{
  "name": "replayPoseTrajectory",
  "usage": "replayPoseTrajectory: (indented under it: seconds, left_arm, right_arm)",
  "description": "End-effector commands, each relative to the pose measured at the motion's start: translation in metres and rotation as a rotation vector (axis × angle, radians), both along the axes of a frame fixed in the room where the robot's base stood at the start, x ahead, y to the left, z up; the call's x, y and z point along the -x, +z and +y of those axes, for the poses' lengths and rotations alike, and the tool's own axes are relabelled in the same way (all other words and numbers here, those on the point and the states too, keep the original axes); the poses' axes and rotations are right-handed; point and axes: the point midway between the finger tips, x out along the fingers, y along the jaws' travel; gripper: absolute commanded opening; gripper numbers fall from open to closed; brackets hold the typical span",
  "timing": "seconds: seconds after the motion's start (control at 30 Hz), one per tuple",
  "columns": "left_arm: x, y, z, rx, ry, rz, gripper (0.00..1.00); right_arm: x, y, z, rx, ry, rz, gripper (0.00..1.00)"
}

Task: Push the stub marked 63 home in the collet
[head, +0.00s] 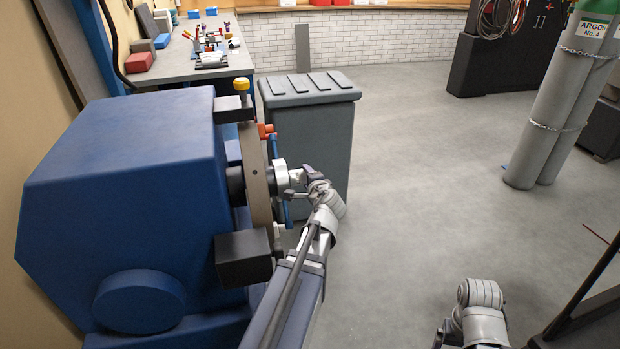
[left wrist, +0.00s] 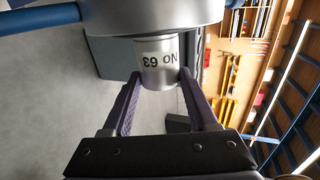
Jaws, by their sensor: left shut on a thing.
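The stub (left wrist: 156,62) is a short silver cylinder marked NO 63, upside down in the left wrist view. Its far end meets the face of the silver collet (left wrist: 150,16); how deep it sits inside is hidden. The collet (head: 280,178) also shows in the head view, on the blue machine's front. My left gripper (left wrist: 156,80) is shut on the stub, with one dark finger on each side. In the head view my left gripper (head: 303,175) is at the collet, small and partly hidden by its wrist. Of my right arm only grey links show, low right; its fingertips are not visible.
The blue machine (head: 120,170) fills the left. A blue bar (head: 275,160) stands close beside the collet. A grey cabinet (head: 310,125) is just behind. Argon cylinders (head: 560,100) stand at the far right. The floor between is clear.

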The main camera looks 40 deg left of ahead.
Motion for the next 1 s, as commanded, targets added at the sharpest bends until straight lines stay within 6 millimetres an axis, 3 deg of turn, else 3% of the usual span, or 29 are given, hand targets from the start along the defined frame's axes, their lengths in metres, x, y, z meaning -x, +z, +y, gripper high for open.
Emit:
replayPoseTrajectory:
  seconds: [0.43,0.47,0.77,1.0]
  left_arm:
    - [0.0047,0.0004,0.0042,-0.001,0.000,0.000,0.00]
    - [0.0048,0.0004,0.0041,-0.001,0.000,0.000,0.60]
    - [0.0047,0.0002,0.0040,-0.001,0.000,-0.001,0.94]
    - [0.0050,-0.0001,0.0039,0.002,0.001,-0.001,0.94]
  right_arm:
    - [0.0000,0.0002,0.0000,0.000,0.000,0.000,0.90]
    - [0.0000,0.0002,0.0000,0.000,0.000,0.000,0.90]
    - [0.0000,0.0001,0.0000,0.000,0.000,0.000,0.90]
    - [0.0000,0.0000,0.0000,0.000,0.000,0.000,0.90]
